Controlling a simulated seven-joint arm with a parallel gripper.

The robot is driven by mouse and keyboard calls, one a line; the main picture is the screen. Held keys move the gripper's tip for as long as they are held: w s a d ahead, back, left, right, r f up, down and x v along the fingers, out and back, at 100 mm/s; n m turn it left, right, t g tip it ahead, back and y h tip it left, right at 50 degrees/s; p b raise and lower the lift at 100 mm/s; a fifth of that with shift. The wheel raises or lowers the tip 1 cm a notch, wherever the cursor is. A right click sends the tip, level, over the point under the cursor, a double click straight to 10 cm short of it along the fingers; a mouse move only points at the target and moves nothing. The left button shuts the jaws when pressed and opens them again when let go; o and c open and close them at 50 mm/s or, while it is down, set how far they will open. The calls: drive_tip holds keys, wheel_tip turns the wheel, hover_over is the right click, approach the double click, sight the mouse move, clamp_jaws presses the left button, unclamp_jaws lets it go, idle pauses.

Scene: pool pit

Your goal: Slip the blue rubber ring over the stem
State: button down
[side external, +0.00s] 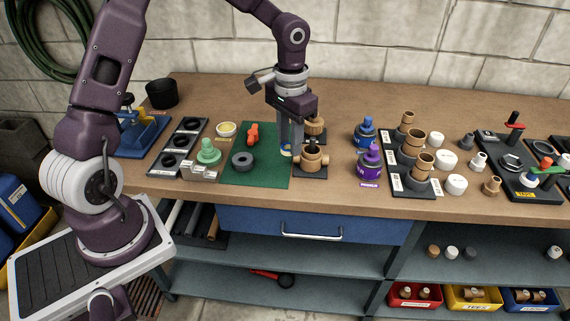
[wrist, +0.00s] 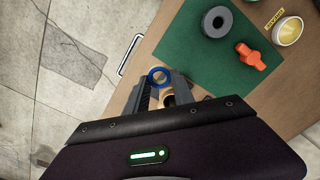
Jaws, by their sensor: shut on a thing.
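My gripper (side external: 288,149) points down over the right edge of the green mat (side external: 262,170). It is shut on the blue rubber ring (wrist: 158,77), which shows at the fingertips in the wrist view; in the side view only a small bit of blue shows there. A brass valve body (side external: 311,160) stands on a dark base just right of the fingers, and another brass part (side external: 315,127) stands behind it. In the wrist view a tan part (wrist: 168,98) is partly hidden between the fingers. I cannot tell which part is the stem, and the ring looks apart from the valve body.
On the mat lie a grey ring (side external: 243,160) and an orange handle (side external: 253,134). A yellow-filled dish (side external: 226,129) and a green knob (side external: 208,153) are to the left. Blue (side external: 366,133) and purple (side external: 369,163) bottles stand to the right, before a rack of brass fittings (side external: 412,143).

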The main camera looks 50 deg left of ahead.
wheel_tip(320, 180, up, 5)
hover_over(314, 139)
drive_tip(key=shift+w+a+n, duration=0.2)
drive_tip(key=shift+a+n, duration=0.05)
drive_tip(key=shift+n, duration=0.15)
drive_tip(key=shift+f, duration=2.3)
drive_tip(key=shift+f, duration=0.1)
drive_tip(key=shift+f, duration=0.5)
drive_tip(key=shift+f, duration=0.8)
drive_tip(key=shift+f, duration=0.4)
drive_tip(key=shift+f, duration=0.4)
drive_tip(key=shift+f, duration=0.2)
drive_tip(key=shift+f, duration=0.15)
